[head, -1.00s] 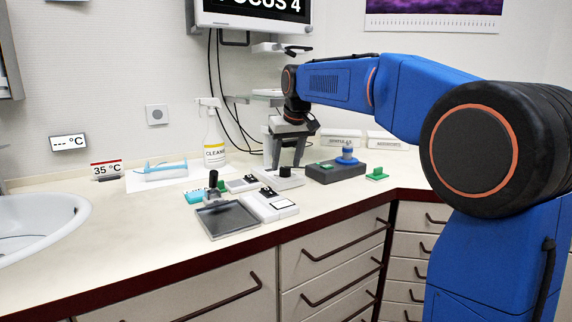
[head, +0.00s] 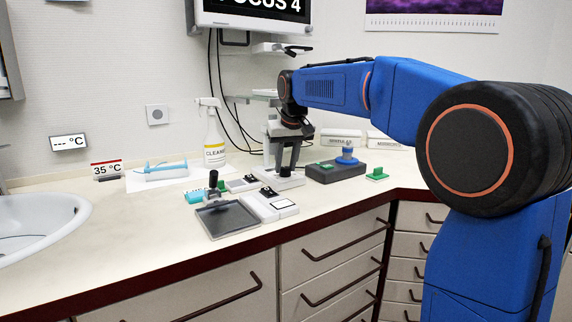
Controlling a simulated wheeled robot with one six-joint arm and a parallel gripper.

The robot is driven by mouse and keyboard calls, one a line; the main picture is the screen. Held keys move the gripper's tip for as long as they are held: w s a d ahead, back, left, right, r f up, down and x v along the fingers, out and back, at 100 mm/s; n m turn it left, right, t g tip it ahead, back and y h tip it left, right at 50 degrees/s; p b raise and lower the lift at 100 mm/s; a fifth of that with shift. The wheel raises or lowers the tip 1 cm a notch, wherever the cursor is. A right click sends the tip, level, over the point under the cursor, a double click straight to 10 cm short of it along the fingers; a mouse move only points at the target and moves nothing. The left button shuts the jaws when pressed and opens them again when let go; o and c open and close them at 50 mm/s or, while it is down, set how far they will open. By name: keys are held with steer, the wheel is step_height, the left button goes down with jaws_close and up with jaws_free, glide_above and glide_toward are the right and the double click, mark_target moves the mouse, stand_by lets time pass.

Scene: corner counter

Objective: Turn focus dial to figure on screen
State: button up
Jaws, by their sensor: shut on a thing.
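The screen (head: 255,8) at the top reads "FOCUS 4", its upper edge cut off by the frame. My gripper (head: 285,163) points down over a low white unit (head: 282,181) on the counter. It is shut on a small part at the top of this unit. That part, which looks to be the focus dial, is hidden between the fingers, so its pointer and figures cannot be read.
A dark grey box with a blue knob (head: 346,156) stands just right of my gripper. Left are a white switch unit (head: 270,205), a grey tray (head: 228,219) and a spray bottle (head: 214,140). A sink (head: 70,205) is far left.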

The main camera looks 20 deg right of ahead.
steer(key=shift+m, duration=0.5)
steer(key=o, duration=1)
steer(key=shift+o, duration=0.2)
steer(key=v, duration=1.7)
steer(key=shift+a+r, duration=0.25)
steer(key=shift+a, duration=0.05)
